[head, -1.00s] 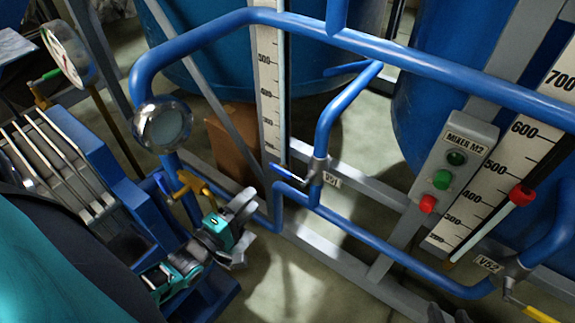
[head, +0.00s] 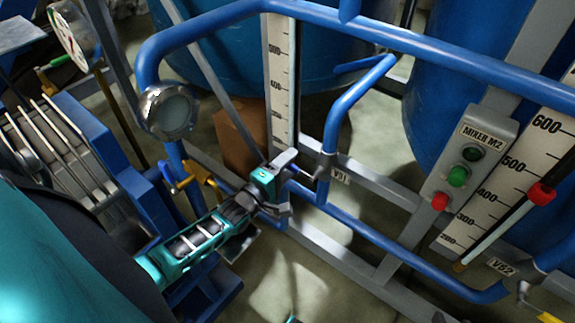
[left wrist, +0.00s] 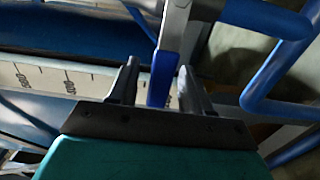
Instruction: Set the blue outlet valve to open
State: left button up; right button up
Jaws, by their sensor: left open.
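The blue valve handle (left wrist: 161,78) shows in the left wrist view, running from a grey metal valve body (left wrist: 175,25). In the head view the valve body (head: 325,164) sits on a blue pipe beside the V51 tag, and my gripper hides most of the handle. My left gripper (head: 290,180) is open at the handle. In the left wrist view its two fingers (left wrist: 158,68) stand on either side of the handle, with a gap visible. Whether either finger touches it I cannot tell.
Blue pipes (head: 420,42) frame the area around the valve. A round gauge (head: 169,111) and a yellow-handled valve (head: 186,182) are at the left. A mixer panel (head: 460,175) and a second valve tagged V52 (head: 500,267) are at the right. Floor below is open.

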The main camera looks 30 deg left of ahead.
pick_arm(q)
grip_shut()
dwell(0.4)
